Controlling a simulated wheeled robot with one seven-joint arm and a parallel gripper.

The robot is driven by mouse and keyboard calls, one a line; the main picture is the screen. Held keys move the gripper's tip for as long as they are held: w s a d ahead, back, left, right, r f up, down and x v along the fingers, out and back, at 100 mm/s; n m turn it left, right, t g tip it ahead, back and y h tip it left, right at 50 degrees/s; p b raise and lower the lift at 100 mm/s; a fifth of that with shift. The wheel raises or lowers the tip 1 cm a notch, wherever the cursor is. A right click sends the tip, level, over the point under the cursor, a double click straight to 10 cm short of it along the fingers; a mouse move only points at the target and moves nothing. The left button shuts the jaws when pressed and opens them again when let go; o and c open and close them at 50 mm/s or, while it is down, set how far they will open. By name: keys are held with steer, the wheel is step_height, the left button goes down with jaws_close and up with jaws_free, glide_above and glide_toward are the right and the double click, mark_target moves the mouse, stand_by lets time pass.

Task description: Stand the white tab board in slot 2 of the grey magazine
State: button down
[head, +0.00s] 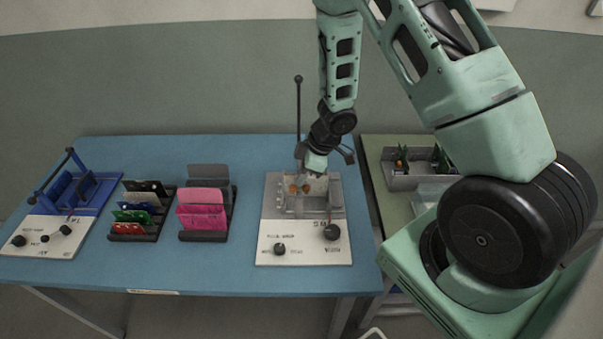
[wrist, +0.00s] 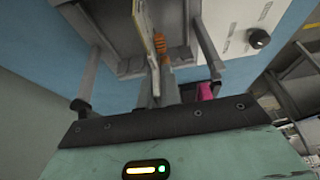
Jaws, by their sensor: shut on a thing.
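My gripper (head: 316,170) points down over the grey fixture (head: 337,191) with the white front panel. It is shut on a thin white board (head: 318,184) with orange parts on its face. In the wrist view the board (wrist: 146,25) shows nearly edge-on between the fingers (wrist: 158,88), with orange parts beside it. The board is upright, at the fixture's grey bay; its lower edge is hidden, so I cannot tell whether it touches. No slot numbers are readable, and I cannot tell which grey holder is the magazine.
A dark rack (head: 232,212) holds pink boards and a grey one. Another dark rack (head: 137,236) holds black, blue, green and red boards. A blue fixture (head: 85,196) stands far left. A thin black-knobbed lever (head: 298,105) rises beside my gripper. A grey tray (head: 402,183) is at right.

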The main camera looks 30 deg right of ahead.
steer(key=shift+f, duration=0.1)
steer(key=c, duration=1.1)
jaws_free()
steer(key=shift+p+v, duration=1.45)
steer(key=shift+v, duration=0.1)
step_height(320, 180, up, 6)
steer(key=p, duration=0.7)
